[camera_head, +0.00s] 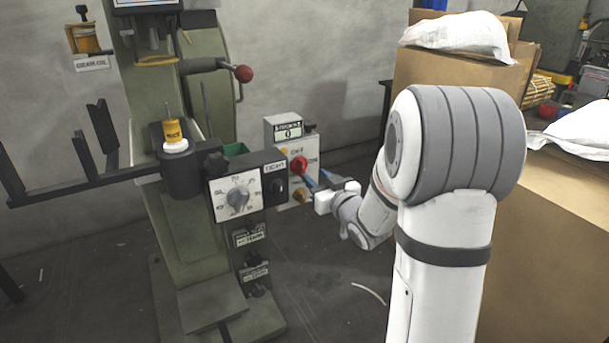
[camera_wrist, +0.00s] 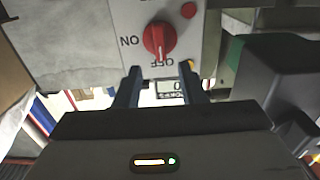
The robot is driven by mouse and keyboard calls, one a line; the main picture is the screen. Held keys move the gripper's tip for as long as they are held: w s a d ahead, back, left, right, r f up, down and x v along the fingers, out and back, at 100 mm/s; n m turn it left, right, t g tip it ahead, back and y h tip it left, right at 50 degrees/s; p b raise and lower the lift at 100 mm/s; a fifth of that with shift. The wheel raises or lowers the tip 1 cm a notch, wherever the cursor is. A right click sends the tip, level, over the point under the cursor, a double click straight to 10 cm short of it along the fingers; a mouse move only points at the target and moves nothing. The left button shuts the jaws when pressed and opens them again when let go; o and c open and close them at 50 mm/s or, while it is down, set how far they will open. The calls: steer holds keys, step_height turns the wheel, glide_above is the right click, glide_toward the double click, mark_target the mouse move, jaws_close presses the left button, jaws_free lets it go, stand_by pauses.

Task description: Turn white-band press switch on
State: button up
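A green press (camera_head: 190,210) stands left of centre in the head view, with a yellow part and white ring (camera_head: 175,146) on it. Beside it is a grey switch box (camera_head: 283,128) with a red rotary knob (camera_head: 299,165). In the wrist view the red knob (camera_wrist: 157,40) sits on a light panel, its ridge roughly upright in line with OFF; ON is at its left. My gripper (camera_head: 313,181) is in front of the box. In the wrist view my gripper (camera_wrist: 161,69) has its fingers apart, with nothing between them, short of the knob.
A dial panel (camera_head: 237,198) and a red-ball lever (camera_head: 243,73) are on the press. A black forked bracket (camera_head: 85,180) sticks out left. Cardboard boxes (camera_head: 545,230) stand at the right. A small red button (camera_wrist: 188,10) is near the knob.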

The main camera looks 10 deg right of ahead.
mark_target(303, 165)
steer(key=b+x, duration=0.1)
steer(key=x, duration=0.6)
steer(key=shift+s, duration=0.1)
steer(key=shift+c, duration=0.5)
jaws_close()
